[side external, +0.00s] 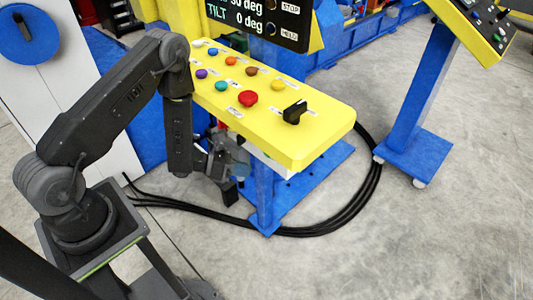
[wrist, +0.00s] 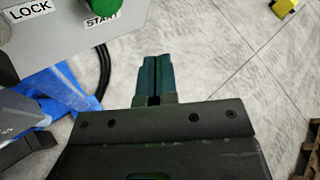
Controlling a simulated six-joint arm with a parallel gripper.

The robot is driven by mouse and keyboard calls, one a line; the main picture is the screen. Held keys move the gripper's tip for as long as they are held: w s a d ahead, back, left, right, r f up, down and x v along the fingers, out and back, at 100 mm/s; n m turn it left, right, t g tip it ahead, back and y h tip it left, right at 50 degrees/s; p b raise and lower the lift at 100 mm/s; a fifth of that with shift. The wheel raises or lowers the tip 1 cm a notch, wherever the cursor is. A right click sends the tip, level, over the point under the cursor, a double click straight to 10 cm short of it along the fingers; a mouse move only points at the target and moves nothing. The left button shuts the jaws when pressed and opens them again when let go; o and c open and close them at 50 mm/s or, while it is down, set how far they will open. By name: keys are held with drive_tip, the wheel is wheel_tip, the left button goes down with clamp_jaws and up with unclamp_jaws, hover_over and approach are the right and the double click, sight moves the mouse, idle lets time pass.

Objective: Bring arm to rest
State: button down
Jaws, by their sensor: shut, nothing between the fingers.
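My arm reaches from its pedestal to the left end of a yellow control panel (side external: 315,140), with the forearm hanging down beside it. My gripper (side external: 228,190) is below the panel top, in front of the panel's blue stand, and partly hard to make out against it. In the wrist view the two dark fingers (wrist: 156,72) lie together, shut and empty, over bare floor. A grey box face with a green button (wrist: 100,12) and labels reading LOCK and START is up and left of the fingers, apart from them.
The panel carries several coloured buttons, a red button (side external: 247,98) and a black selector knob (side external: 294,112). A display (side external: 262,18) stands behind it. Black cables (side external: 310,230) loop over the floor around the blue stand (side external: 265,205). Another blue pedestal (side external: 415,110) stands right. The front right floor is clear.

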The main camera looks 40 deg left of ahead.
drive_tip(key=shift+d, duration=0.1)
idle(0.4)
drive_tip(key=s+d+r+m+g+h, duration=0.3)
drive_tip(key=s+d+r+g+h, duration=0.55)
drive_tip(key=s+d, duration=0.4)
drive_tip(key=s+r+m+g+y, duration=0.2)
drive_tip(key=r+m+g+y, duration=0.2)
drive_tip(key=r+m, duration=0.4)
drive_tip(key=s+r+m+g+y, duration=0.35)
drive_tip(key=r+m+g, duration=0.2)
drive_tip(key=m, duration=0.45)
drive_tip(key=s+a+r+m+t+y, duration=0.1)
drive_tip(key=a+r+m+t+y, duration=0.9)
drive_tip(key=r+m+t+y, duration=0.1)
drive_tip(key=shift+s+r+m+t, duration=0.2)
drive_tip(key=shift+r+m+t, duration=0.2)
drive_tip(key=shift+r+t, duration=0.55)
drive_tip(key=shift+d+f, duration=0.1)
drive_tip(key=shift+f, duration=0.05)
